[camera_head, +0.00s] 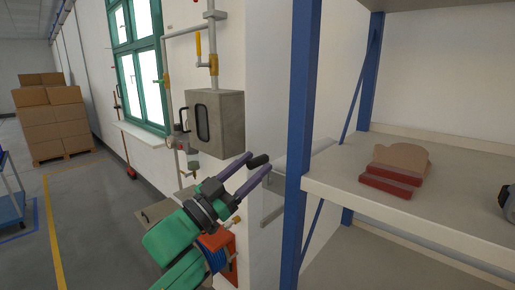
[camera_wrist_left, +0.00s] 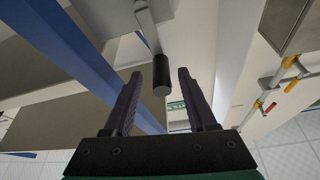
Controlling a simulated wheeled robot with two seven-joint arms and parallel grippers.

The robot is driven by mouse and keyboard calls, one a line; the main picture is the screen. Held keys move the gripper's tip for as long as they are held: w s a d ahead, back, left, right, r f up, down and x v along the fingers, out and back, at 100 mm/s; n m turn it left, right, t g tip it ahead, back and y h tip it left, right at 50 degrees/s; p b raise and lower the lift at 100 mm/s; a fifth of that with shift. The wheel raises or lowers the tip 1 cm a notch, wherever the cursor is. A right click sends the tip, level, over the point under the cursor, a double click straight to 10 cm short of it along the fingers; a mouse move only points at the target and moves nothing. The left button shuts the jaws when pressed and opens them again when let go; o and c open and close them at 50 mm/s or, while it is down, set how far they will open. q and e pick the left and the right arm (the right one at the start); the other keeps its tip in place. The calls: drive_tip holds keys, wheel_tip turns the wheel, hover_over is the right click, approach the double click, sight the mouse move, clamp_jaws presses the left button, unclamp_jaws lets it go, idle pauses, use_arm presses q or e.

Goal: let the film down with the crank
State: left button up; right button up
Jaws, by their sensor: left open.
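The crank's black handle (camera_head: 258,160) shows beside the white wall edge in the head view. In the left wrist view the black handle (camera_wrist_left: 161,76) hangs from a pale crank arm (camera_wrist_left: 148,26). My left gripper (camera_head: 257,166) is open, with its two purple fingers pointing at the handle. In the left wrist view the end of the handle lies between the fingertips of my left gripper (camera_wrist_left: 160,84), with a gap on both sides. I cannot tell whether the fingers reach fully around it. I cannot make out the film. My right gripper is not in view.
A blue rack post (camera_head: 300,150) stands just right of the gripper, and its shelf (camera_head: 440,218) bears red-and-tan pieces (camera_head: 398,168). A grey wall box (camera_head: 215,122) and pipes are behind the gripper. Stacked cartons (camera_head: 50,120) stand far left; the floor between is open.

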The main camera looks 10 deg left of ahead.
use_arm(q)
drive_tip(key=shift+x, duration=0.9)
clamp_jaws()
idle(0.7)
